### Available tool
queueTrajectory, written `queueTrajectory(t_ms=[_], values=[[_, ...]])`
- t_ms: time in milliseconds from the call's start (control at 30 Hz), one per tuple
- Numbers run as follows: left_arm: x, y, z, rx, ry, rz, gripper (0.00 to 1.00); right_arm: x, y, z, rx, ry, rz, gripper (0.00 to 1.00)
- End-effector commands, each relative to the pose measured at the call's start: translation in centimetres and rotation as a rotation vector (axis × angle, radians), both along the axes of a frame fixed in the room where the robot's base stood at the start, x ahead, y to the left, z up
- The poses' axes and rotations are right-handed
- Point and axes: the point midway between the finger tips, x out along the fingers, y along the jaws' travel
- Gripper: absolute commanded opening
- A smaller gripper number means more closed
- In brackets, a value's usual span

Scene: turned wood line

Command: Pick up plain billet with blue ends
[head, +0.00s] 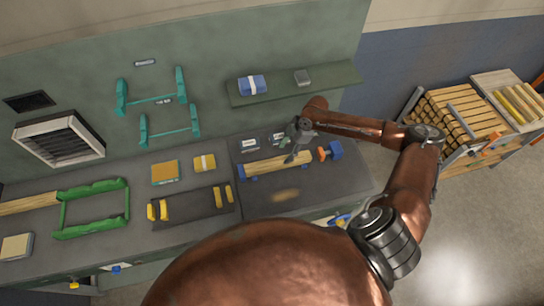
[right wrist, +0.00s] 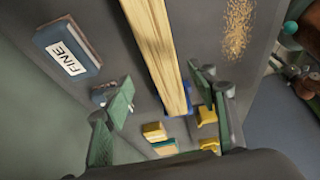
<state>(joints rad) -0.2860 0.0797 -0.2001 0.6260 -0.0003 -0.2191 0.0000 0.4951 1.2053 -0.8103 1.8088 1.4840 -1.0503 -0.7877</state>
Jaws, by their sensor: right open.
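The plain wooden billet (head: 268,167) lies on the dark bench in the head view. Blue shows at its left end; the gripper partly covers its right part. It runs down the right wrist view (right wrist: 158,45) with blue beside its lower end, which may be an end or a support. My right gripper (head: 296,148) is over the billet's right part, open. In the right wrist view its green-padded fingers (right wrist: 160,98) stand apart on either side of the billet's line. I cannot tell the height of the gap between them. My left gripper is not in view.
An orange and blue tool (head: 331,151) lies just right of the billet. A block labelled FINE (right wrist: 68,47) sits beside it. A dark tray (head: 190,206) with yellow pieces and a green frame (head: 92,208) are further left. Sawdust (head: 286,195) lies in front.

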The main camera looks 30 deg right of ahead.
Motion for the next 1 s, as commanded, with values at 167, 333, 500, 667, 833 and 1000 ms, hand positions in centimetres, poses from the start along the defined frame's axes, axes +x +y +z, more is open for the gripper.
queueTrajectory(t_ms=[167, 333, 500, 667, 833, 1000], values=[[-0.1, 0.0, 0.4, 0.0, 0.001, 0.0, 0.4, 0.5, 1.3, -1.6, 0.003, 0.003, 0.011, 0.53], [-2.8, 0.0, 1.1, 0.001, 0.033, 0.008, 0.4, 0.9, 2.5, -3.2, 0.003, 0.004, 0.018, 0.53], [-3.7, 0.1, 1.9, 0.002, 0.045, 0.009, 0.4, 1.0, 3.5, -5.5, 0.002, 0.004, 0.016, 0.53], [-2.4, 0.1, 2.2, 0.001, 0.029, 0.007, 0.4, 1.1, 3.8, -6.7, 0.001, 0.002, 0.015, 0.53], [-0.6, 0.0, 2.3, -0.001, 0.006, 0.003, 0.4, 1.0, 3.8, -6.9, 0.001, 0.002, 0.015, 0.53], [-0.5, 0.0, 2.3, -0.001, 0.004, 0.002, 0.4, 1.0, 3.8, -6.9, 0.001, 0.003, 0.014, 0.45]])
